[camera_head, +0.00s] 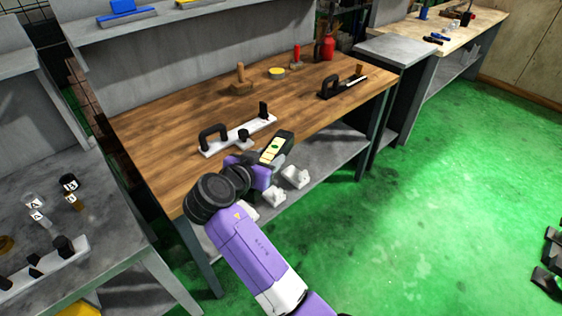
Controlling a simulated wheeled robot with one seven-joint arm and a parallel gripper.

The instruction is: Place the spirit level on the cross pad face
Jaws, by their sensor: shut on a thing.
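My gripper (268,163) is at the end of my purple arm, in front of the wooden bench's front edge. It is shut on a dark block with a yellow face and a green spot (271,149), which looks like the spirit level. The fingertips are mostly hidden by the block and my wrist. A white bar (222,146) with a black arched handle and black posts lies on the bench just behind the gripper, apart from it as far as I can tell. I cannot tell for sure which surface is the cross pad face.
The wooden bench (150,130) holds a wooden-handled block (241,82), a yellow round tin (276,73) and a black-handled tool (329,88). White parts (295,177) sit on the shelf below. A grey table (105,215) with small bottles stands left. Green floor (400,210) is open right.

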